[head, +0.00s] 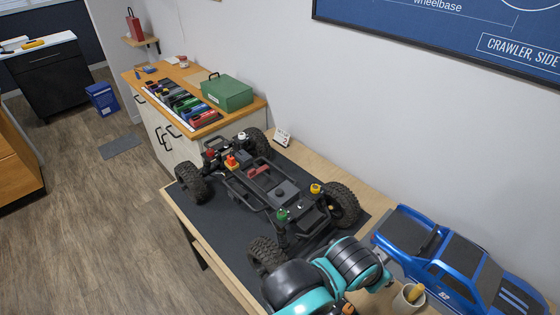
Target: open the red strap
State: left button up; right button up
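The black RC crawler chassis (262,190) stands on its wheels on the dark mat. A small red piece (259,171), which looks like the red strap, lies across the middle of the chassis frame. It is too small to tell whether it is fastened or loose. A teal and black arm of mine comes in from the bottom edge, near the front wheel of the crawler, apart from the red piece. I cannot make out any gripper fingers in this view.
The blue truck body (455,265) and a small cup (407,299) stand at the lower right. The dark mat (215,215) covers the workbench. A green box (227,93) and several coloured items sit on the cabinet behind. A wall is close along the right.

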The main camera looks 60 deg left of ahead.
aim_at(253, 173)
jog(key=k+u, duration=0.2)
jog(key=u, duration=0.2)
jog(key=k+j+u, duration=0.2)
jog(key=u, duration=1.3)
jog(key=i+j+z, duration=0.15)
jog(key=j+z, duration=0.15)
jog(key=j, duration=0.15)
jog(key=i+j+z, duration=0.1)
jog(key=j+z, duration=0.2)
jog(key=j, duration=0.2)
jog(key=j+z, duration=0.3)
jog(key=j, duration=0.2)
jog(key=i+j, duration=0.05)
